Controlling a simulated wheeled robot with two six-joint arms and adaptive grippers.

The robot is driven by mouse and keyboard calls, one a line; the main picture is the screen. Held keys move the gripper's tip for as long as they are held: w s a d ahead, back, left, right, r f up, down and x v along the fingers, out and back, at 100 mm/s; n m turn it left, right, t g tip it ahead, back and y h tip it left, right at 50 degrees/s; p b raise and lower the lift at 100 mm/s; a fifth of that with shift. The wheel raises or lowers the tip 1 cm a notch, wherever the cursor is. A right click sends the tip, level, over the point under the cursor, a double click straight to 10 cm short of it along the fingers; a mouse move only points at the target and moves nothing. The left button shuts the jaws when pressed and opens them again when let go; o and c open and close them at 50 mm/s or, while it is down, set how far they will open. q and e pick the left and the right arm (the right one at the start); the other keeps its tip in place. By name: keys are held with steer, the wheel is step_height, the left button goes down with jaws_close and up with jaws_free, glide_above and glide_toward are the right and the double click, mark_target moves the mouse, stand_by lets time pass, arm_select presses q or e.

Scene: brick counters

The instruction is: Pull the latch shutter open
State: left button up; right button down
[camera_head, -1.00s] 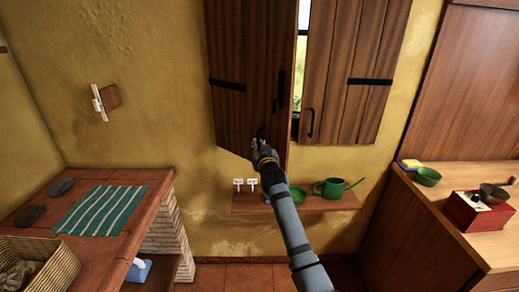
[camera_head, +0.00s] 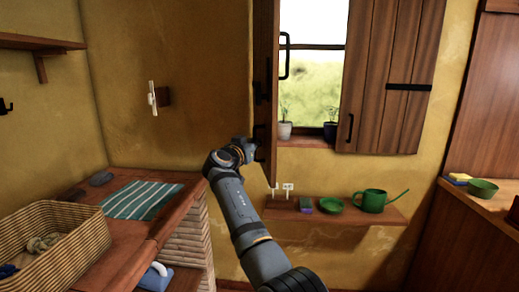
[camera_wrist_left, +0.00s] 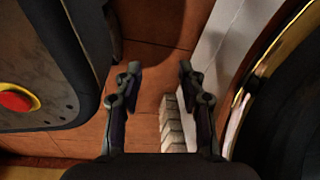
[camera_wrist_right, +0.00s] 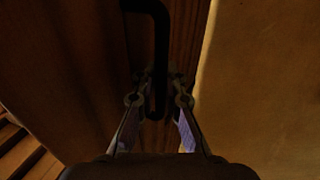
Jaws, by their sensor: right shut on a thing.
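The latch shutter (camera_head: 267,60) is the left wooden leaf at the window and stands swung out, seen nearly edge-on in the head view. A black bar handle (camera_wrist_right: 161,50) is on its face in the right wrist view. My right gripper (camera_head: 256,150) is at the shutter's lower part; in the right wrist view its fingers (camera_wrist_right: 160,92) are shut on the lower end of the handle. Their exact contact is dark. My left gripper (camera_wrist_left: 158,75) is open and empty above the tiled floor, out of the head view.
The right shutter leaf (camera_head: 392,75) lies open against the wall. Potted plants (camera_head: 285,129) stand on the window sill. A low shelf (camera_head: 330,222) below holds a green watering can (camera_head: 370,201) and a bowl (camera_head: 331,205). A brick counter with a basket (camera_head: 45,245) is at the left.

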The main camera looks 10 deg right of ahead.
arm_select(q)
steer(key=shift+w+a+f, duration=0.1)
steer(key=shift+w+a, duration=0.25)
steer(key=shift+a, duration=0.05)
arm_select(e)
steer(key=shift+w+a+f+m+h, duration=0.1)
steer(key=shift+a+f+m+h, duration=0.1)
steer(key=shift+a, duration=0.2)
steer(key=shift+a+f+m+h, duration=0.1)
steer(key=shift+a+h, duration=0.1)
steer(key=shift+a, duration=0.2)
steer(key=shift+g, duration=0.3)
steer(key=c, duration=1.7)
jaws_free()
steer(key=shift+c, duration=0.2)
steer(key=shift+r, duration=0.2)
